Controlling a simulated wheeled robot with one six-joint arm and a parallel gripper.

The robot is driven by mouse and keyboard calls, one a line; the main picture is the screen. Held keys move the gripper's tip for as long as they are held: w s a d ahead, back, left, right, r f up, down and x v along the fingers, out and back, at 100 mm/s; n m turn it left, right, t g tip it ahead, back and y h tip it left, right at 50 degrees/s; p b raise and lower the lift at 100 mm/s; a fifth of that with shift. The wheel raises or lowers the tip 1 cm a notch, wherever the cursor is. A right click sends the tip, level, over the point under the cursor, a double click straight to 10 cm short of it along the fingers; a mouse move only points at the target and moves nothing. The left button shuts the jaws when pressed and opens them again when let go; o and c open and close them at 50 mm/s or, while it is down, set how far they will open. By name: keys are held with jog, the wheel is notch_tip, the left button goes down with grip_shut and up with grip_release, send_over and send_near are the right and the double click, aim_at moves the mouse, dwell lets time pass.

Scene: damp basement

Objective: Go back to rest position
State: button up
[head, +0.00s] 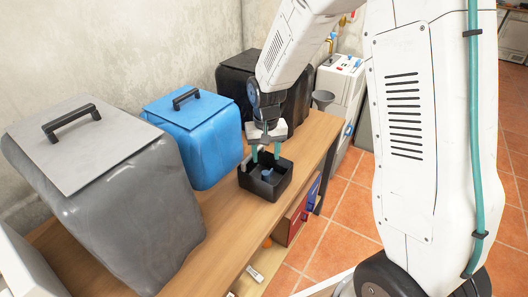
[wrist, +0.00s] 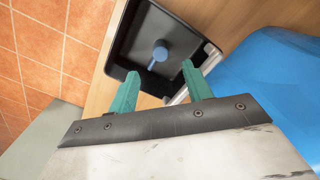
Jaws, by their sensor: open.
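My gripper (head: 265,152) is above the small black tray (head: 248,182), which stands on the wooden bench near its front edge. In the wrist view my gripper (wrist: 160,88) has its two green fingers apart, with nothing between them. A blue object (wrist: 159,53) with a round head and a short stem lies inside the black tray (wrist: 125,62), just beyond the fingertips. In the head view the fingers reach down at the tray's rim and partly hide its inside.
A grey lidded bin (head: 120,205), a blue lidded bin (head: 205,145) and a black bin (head: 235,85) stand along the wall. The wooden bench (head: 230,235) has a shelf below with coloured boxes. A white machine (head: 338,85) stands behind. Tiled floor (head: 325,240) is open at right.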

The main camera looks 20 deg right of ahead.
jog(key=s+d+r+n, duration=0.1)
jog(key=s+r, duration=1)
jog(key=s, duration=0.3)
jog(key=s+d+r+n+t, duration=0.1)
jog(key=s+d+r, duration=0.1)
jog(key=s+r, duration=0.8)
jog(key=s, duration=0.5)
jog(key=shift+s+r, duration=0.3)
jog(key=shift+r, duration=0.05)
